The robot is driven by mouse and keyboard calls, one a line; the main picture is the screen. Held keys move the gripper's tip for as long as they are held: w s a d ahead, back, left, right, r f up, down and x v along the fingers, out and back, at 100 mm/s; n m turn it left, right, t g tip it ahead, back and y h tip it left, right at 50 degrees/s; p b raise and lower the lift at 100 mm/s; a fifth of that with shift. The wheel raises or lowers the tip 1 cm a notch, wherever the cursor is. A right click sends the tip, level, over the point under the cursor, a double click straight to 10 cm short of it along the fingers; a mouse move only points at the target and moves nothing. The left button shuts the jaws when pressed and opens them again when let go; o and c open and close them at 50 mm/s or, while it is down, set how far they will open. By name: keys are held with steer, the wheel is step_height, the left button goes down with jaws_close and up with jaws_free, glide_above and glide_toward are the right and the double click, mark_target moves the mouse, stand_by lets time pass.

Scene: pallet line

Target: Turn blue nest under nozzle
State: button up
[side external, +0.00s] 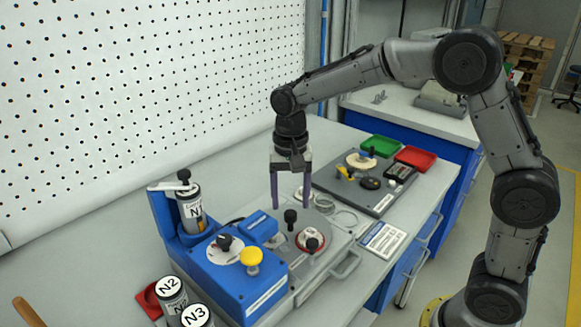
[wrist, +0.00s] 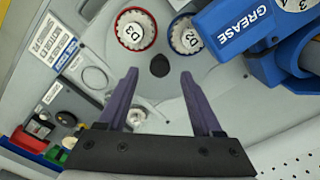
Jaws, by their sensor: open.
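The blue nest (wrist: 186,36) is a blue-rimmed ring holding a white piece marked D4, at the top of the wrist view. The red nest (wrist: 135,29), holding a piece marked D3, is to its left; it also shows in the side view (side external: 300,238). A black upright knob (wrist: 159,66) stands on the grey plate near both nests. The blue GREASE block (wrist: 243,27) is right of the blue nest; its nozzle tip cannot be made out. My gripper (side external: 291,205) is open and empty, pointing down above the knob, its purple fingers (wrist: 159,74) to either side.
A blue station (side external: 225,266) with a yellow knob (side external: 250,256) and an upright N1 canister (side external: 192,211) stands left of the plate. N2 (side external: 171,289) and N3 canisters are in front. A grey board with parts (side external: 375,207) and green and red trays lie at the back right.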

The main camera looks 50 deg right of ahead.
mark_target(291, 212)
step_height(291, 212, up, 10)
steer(key=shift+r, duration=0.25)
steer(key=shift+r, duration=0.1)
